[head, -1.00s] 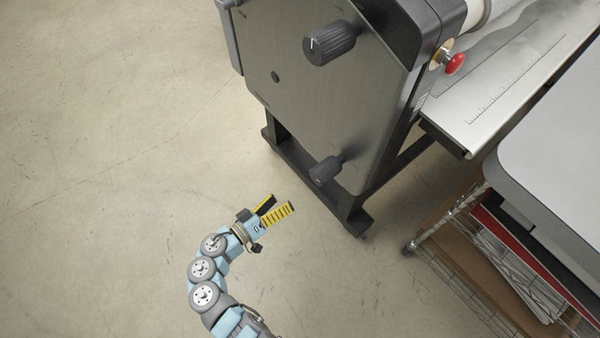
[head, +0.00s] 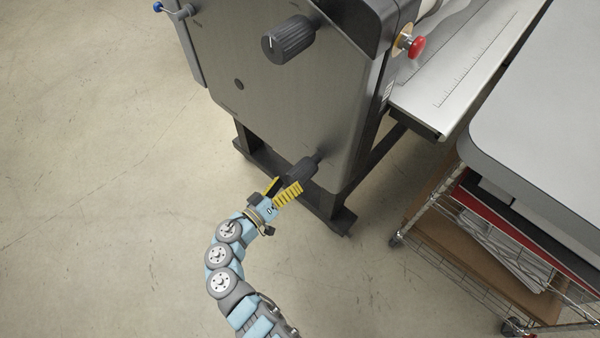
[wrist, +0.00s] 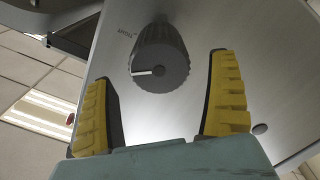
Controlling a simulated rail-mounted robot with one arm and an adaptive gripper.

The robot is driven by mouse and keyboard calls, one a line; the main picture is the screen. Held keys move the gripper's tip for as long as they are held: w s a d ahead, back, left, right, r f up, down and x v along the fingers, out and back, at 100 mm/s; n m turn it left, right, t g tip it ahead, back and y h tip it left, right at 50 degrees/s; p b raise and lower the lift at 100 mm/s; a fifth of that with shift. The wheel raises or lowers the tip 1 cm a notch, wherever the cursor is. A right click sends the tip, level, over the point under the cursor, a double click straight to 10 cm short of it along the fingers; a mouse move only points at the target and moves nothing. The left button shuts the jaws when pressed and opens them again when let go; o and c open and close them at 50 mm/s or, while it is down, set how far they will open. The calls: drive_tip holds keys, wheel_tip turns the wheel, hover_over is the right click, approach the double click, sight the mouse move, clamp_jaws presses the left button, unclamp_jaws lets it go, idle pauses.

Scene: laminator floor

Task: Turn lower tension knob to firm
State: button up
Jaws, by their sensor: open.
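The lower tension knob (head: 297,172) is a dark ribbed knob low on the machine's grey side panel. In the wrist view the knob (wrist: 160,62) faces me, with a white pointer line toward picture left. Small lettering sits on the panel at its upper left, too small to read surely. My gripper (head: 286,188) is open, with yellow ribbed fingers at the knob's near end. In the wrist view the fingers (wrist: 164,75) stand apart on either side of the knob, with gaps to it. I cannot tell how far they overlap its depth.
An upper knob (head: 288,40) with a white pointer line is higher on the same panel (head: 290,100). A red button (head: 417,47) sits at the machine's right edge. A wire cart (head: 440,240) with a grey top stands at right. The floor at left is clear.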

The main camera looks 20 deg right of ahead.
sight(300, 173)
drive_tip(key=shift+x, duration=2.55)
drive_tip(key=shift+c, duration=0.2)
drive_tip(key=c, duration=1.1)
